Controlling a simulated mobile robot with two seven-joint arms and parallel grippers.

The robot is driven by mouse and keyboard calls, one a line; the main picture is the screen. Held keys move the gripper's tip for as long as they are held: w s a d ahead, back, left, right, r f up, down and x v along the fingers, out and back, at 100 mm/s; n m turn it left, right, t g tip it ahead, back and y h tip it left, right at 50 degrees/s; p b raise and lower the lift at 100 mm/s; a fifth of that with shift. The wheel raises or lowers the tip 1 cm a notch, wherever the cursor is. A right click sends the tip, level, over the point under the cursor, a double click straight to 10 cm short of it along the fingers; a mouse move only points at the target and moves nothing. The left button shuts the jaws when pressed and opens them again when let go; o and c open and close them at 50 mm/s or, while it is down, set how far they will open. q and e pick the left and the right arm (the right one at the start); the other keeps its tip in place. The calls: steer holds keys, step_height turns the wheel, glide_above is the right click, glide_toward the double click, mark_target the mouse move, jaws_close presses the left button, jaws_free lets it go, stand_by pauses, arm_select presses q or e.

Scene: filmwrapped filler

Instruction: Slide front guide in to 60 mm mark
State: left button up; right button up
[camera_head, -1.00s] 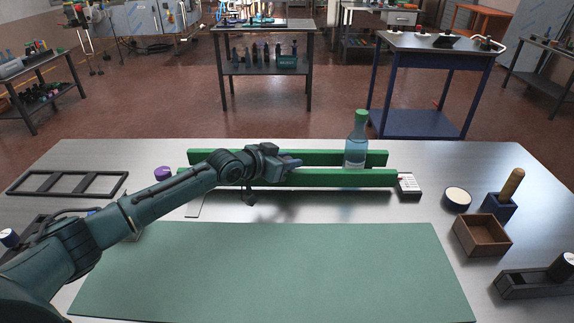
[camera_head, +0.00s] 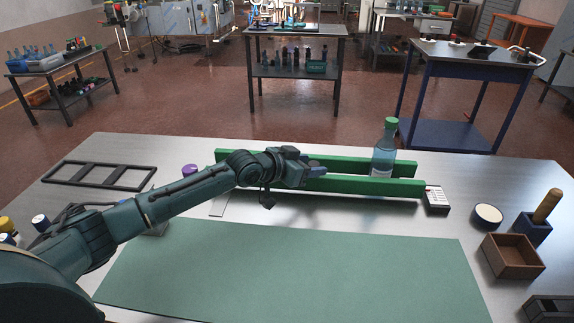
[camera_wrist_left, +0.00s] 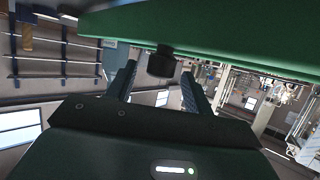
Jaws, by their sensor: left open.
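Two long green guides lie parallel on the steel table, the front guide (camera_head: 370,187) nearer me and the rear guide (camera_head: 345,164) behind it. A clear bottle with a green cap (camera_head: 384,150) stands upright between them near their right end. My left gripper (camera_head: 318,171) is at the front guide, left of its middle, and its arm hides the guide's left part. In the left wrist view the gripper (camera_wrist_left: 157,84) is open, its fingers on either side of a dark knob (camera_wrist_left: 161,63) below the green guide (camera_wrist_left: 215,30). Contact with the knob cannot be told. My right gripper is not in view.
A green mat (camera_head: 290,270) covers the table front. A white marked block (camera_head: 436,200) sits at the guides' right end. Farther right are a round lidded tin (camera_head: 488,214), a brown open box (camera_head: 511,256) and a blue holder (camera_head: 532,228). A black frame (camera_head: 98,176) lies left.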

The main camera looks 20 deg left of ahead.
arm_select(q)
steer(key=v, duration=1.1)
steer(key=shift+b, duration=0.35)
steer(key=shift+s, duration=0.1)
